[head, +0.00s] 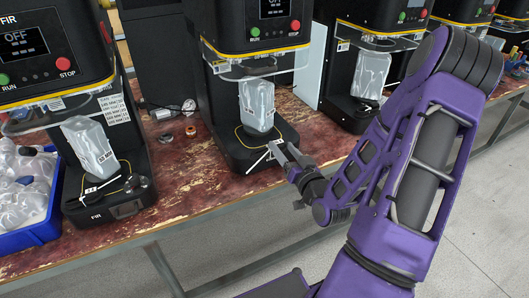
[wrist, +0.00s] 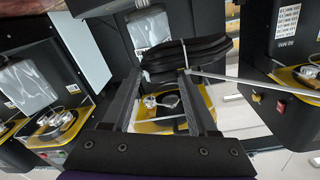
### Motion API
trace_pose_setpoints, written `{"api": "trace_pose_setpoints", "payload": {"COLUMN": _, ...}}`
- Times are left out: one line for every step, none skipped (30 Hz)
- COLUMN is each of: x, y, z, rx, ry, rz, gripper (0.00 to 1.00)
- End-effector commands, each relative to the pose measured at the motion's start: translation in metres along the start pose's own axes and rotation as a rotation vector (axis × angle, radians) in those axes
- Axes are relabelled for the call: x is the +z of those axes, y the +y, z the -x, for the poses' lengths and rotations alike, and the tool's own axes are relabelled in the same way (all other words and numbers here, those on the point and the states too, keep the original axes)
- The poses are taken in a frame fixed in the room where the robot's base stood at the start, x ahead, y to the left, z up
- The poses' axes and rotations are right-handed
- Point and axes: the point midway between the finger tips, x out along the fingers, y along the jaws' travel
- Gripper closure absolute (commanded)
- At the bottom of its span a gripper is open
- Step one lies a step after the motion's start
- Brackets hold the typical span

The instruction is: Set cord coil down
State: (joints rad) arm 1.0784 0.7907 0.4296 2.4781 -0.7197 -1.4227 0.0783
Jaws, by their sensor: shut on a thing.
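My gripper (head: 287,155) is at the front edge of the middle seamer's base in the head view. In the wrist view, its two fingers (wrist: 161,82) are shut on the cord coil (wrist: 195,52), a black looped bundle with a light tie around it. The coil lies across the fingertips. In the head view I cannot make the coil out clearly.
The middle seamer (head: 245,25) holds a clear bagged piece (head: 257,103) above its base. Another seamer (head: 50,45) stands left, beside a blue bin (head: 35,235) of clear parts. Small rings (head: 166,139) lie on the worn red bench (head: 185,185), which has bare room between the machines.

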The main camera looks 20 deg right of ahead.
Motion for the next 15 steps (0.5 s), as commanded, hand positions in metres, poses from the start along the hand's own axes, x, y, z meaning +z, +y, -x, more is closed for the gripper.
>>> {"api": "trace_pose_setpoints", "payload": {"x": -0.003, "y": -0.003, "z": -0.015, "rx": -0.005, "ry": 0.004, "rz": 0.001, "gripper": 1.0}}
{"api": "trace_pose_setpoints", "payload": {"x": -0.003, "y": -0.004, "z": -0.023, "rx": -0.005, "ry": 0.003, "rz": 0.001, "gripper": 1.0}}
{"api": "trace_pose_setpoints", "payload": {"x": -0.003, "y": -0.004, "z": -0.034, "rx": -0.005, "ry": 0.004, "rz": 0.0, "gripper": 1.0}}
{"api": "trace_pose_setpoints", "payload": {"x": -0.003, "y": -0.004, "z": -0.041, "rx": -0.004, "ry": 0.004, "rz": 0.0, "gripper": 1.0}}
{"api": "trace_pose_setpoints", "payload": {"x": -0.002, "y": -0.004, "z": -0.049, "rx": -0.004, "ry": 0.004, "rz": 0.0, "gripper": 1.0}}
{"api": "trace_pose_setpoints", "payload": {"x": -0.003, "y": -0.005, "z": -0.059, "rx": -0.005, "ry": 0.004, "rz": 0.0, "gripper": 1.0}}
{"api": "trace_pose_setpoints", "payload": {"x": -0.003, "y": -0.005, "z": -0.066, "rx": -0.003, "ry": 0.005, "rz": 0.0, "gripper": 1.0}}
{"api": "trace_pose_setpoints", "payload": {"x": -0.002, "y": -0.005, "z": -0.073, "rx": -0.003, "ry": 0.003, "rz": 0.0, "gripper": 1.0}}
{"api": "trace_pose_setpoints", "payload": {"x": -0.002, "y": -0.006, "z": -0.082, "rx": -0.004, "ry": 0.004, "rz": 0.0, "gripper": 1.0}}
{"api": "trace_pose_setpoints", "payload": {"x": -0.002, "y": -0.006, "z": -0.089, "rx": -0.003, "ry": 0.004, "rz": -0.001, "gripper": 1.0}}
{"api": "trace_pose_setpoints", "payload": {"x": -0.002, "y": -0.006, "z": -0.095, "rx": -0.003, "ry": 0.004, "rz": -0.001, "gripper": 1.0}}
{"api": "trace_pose_setpoints", "payload": {"x": -0.002, "y": -0.006, "z": -0.103, "rx": -0.003, "ry": 0.004, "rz": 0.0, "gripper": 1.0}}
{"api": "trace_pose_setpoints", "payload": {"x": -0.001, "y": -0.007, "z": -0.109, "rx": -0.003, "ry": 0.003, "rz": -0.001, "gripper": 1.0}}
{"api": "trace_pose_setpoints", "payload": {"x": -0.001, "y": -0.007, "z": -0.114, "rx": -0.002, "ry": 0.004, "rz": -0.001, "gripper": 1.0}}
{"api": "trace_pose_setpoints", "payload": {"x": 0.005, "y": -0.004, "z": -0.116, "rx": 0.001, "ry": 0.0, "rz": -0.004, "gripper": 1.0}}
